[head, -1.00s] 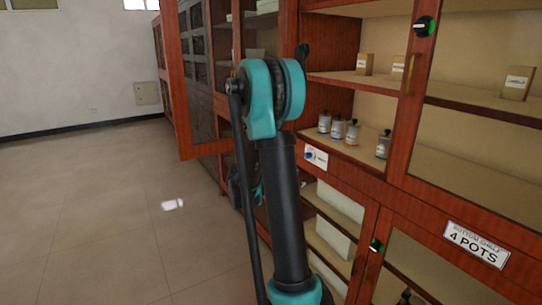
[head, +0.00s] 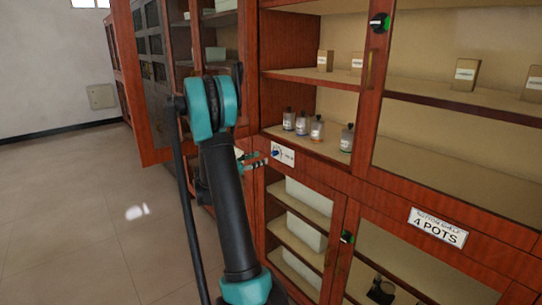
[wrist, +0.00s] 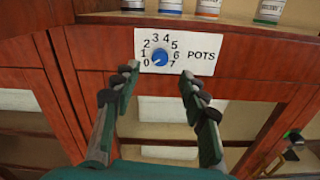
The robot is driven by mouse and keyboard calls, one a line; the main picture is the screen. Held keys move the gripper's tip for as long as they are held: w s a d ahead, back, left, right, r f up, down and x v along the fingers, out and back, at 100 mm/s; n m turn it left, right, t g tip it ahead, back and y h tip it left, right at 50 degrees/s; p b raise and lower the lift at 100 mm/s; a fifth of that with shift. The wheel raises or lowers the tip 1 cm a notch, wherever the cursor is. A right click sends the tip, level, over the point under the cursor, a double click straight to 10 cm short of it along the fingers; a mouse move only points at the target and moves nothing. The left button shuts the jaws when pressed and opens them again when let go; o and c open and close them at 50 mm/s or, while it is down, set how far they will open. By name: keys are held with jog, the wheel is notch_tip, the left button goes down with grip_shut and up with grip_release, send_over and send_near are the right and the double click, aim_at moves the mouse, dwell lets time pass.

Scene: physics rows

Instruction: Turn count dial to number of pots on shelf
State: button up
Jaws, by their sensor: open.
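The count dial is a blue knob (wrist: 159,56) on a white card (wrist: 205,40) printed 0 to 7 and POTS. Its small pale mark looks turned to the lower left, near 0. The card also shows in the head view (head: 287,158). My gripper (wrist: 160,74) is open and empty, its fingertips just below and to either side of the knob, apparently not touching it. In the head view my gripper (head: 257,160) is beside the card. Several small labelled bottles (head: 317,129) stand on the shelf above the dial. A dark pot (head: 382,290) shows low down, partly cut off.
A white sign (head: 438,227) reads BOTTOM SHELF 4 POTS. Small boxes (head: 466,74) stand on an upper shelf. An open cabinet door (head: 150,80) stands at left. The floor (head: 70,220) at left is clear.

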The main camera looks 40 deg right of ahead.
aim_at(273, 154)
jog(key=d, duration=0.7)
jog(key=shift+w+d, duration=0.3)
jog(key=shift+d, duration=0.05)
grip_shut()
